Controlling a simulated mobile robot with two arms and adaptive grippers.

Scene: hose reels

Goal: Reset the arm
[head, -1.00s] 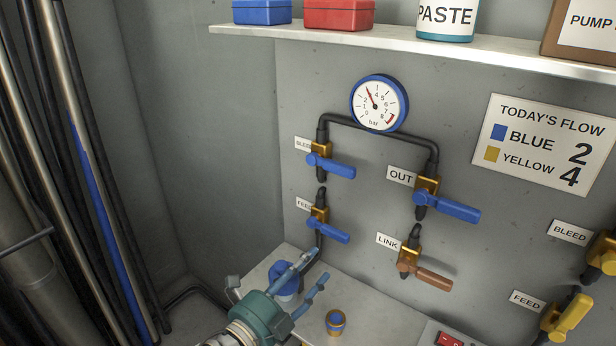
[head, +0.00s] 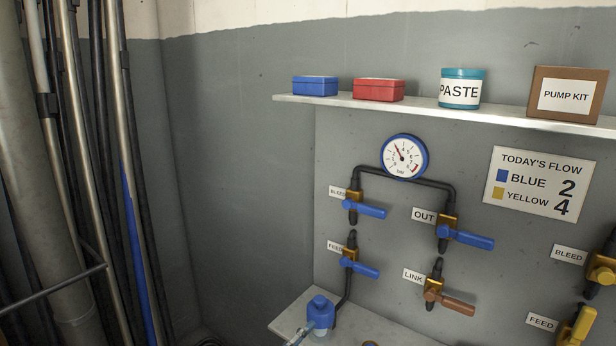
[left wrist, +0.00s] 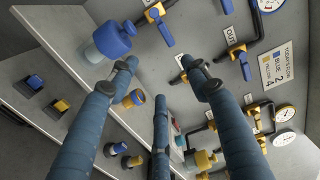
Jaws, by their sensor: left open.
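My left gripper (left wrist: 159,80) has its blue-grey fingers spread apart in the left wrist view, with nothing held between them. They point toward the valve wall and the counter below it. In the head view only a bit of one finger (head: 297,339) shows at the bottom edge, close to a blue capped pot (head: 320,312) on the counter; I cannot tell whether they touch. That pot also shows in the left wrist view (left wrist: 113,38), beyond the fingers. The rest of my left arm is outside the head view. My right gripper is in neither view.
The wall carries a gauge (head: 405,157), blue-handled valves (head: 464,236), a brown LINK handle (head: 455,303) and yellow valves (head: 601,269). A shelf (head: 420,106) with boxes and a paste tin runs above. Vertical pipes (head: 90,160) stand at left. The flow sign (head: 543,183) reads blue 2, yellow 4.

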